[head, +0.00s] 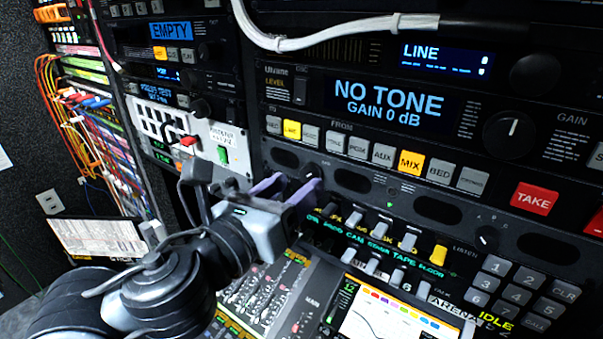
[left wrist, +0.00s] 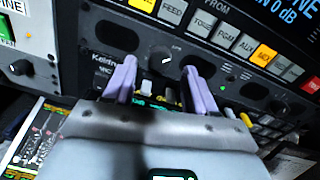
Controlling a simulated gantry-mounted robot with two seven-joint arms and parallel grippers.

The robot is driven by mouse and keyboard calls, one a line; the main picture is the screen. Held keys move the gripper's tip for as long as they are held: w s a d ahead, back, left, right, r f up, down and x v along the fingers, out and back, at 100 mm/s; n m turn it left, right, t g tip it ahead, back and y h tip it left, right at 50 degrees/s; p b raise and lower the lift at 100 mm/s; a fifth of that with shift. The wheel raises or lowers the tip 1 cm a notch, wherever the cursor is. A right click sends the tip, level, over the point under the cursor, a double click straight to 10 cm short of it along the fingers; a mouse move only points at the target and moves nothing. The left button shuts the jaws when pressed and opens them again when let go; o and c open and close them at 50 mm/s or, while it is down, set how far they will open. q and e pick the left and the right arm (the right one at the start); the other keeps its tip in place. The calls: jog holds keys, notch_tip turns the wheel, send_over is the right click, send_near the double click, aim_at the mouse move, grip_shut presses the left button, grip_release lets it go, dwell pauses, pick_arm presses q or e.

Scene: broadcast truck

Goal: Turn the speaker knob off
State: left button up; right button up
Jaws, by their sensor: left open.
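The speaker panel is a dark strip with oval speaker slots (head: 352,181). A small black knob (head: 311,169) sits between its two leftmost slots and is partly hidden by my gripper's fingertips in the head view. In the left wrist view the knob (left wrist: 160,57) has a pale pointer mark and lies between the fingertips. My left gripper (head: 299,181) is open, with lilac fingers reaching up to the panel. Its fingers also show in the left wrist view (left wrist: 160,66), one on each side of the knob. I cannot tell whether they touch it. My right gripper is not in view.
Above is a row of square buttons with a lit MIX button (head: 410,163). Below are small faders (head: 408,242), a keypad (head: 515,294) and a lit console screen (head: 385,312). Another knob (head: 487,237) is at the right. A white cable (head: 330,35) hangs above.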

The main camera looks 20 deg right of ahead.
aim_at(311, 173)
pick_arm(q)
jog(key=shift+p+x, duration=0.3)
jog(key=shift+x, duration=1.15)
jog(key=shift+c, duration=0.4)
grip_shut()
